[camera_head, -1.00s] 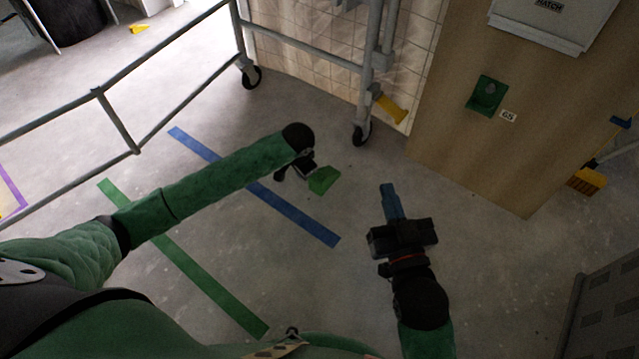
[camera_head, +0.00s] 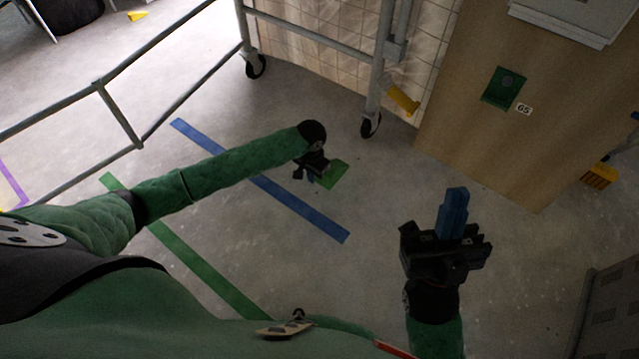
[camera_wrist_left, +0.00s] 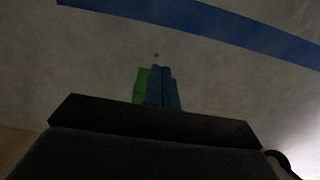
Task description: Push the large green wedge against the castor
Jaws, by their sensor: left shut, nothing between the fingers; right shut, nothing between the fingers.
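The large green wedge (camera_head: 334,174) lies on the floor just past my left gripper (camera_head: 314,177) in the head view. The left gripper is shut and low beside it, partly hidden behind my wrist. In the left wrist view the blue fingers (camera_wrist_left: 162,87) are together, with a strip of the green wedge (camera_wrist_left: 140,85) beside them. I cannot tell whether they touch. The nearer castor (camera_head: 370,126) is beyond the wedge, up and to the right, with bare floor between them. My right gripper (camera_head: 455,205) is shut and empty, with blue fingers together, away from the wedge.
A grey rail frame (camera_head: 378,62) stands on castors, with another castor (camera_head: 256,66) further left. A yellow piece (camera_head: 404,99) is by the frame's post. A wooden panel (camera_head: 540,130) stands at right. Blue tape (camera_head: 262,183) and green tape (camera_head: 200,258) mark the floor.

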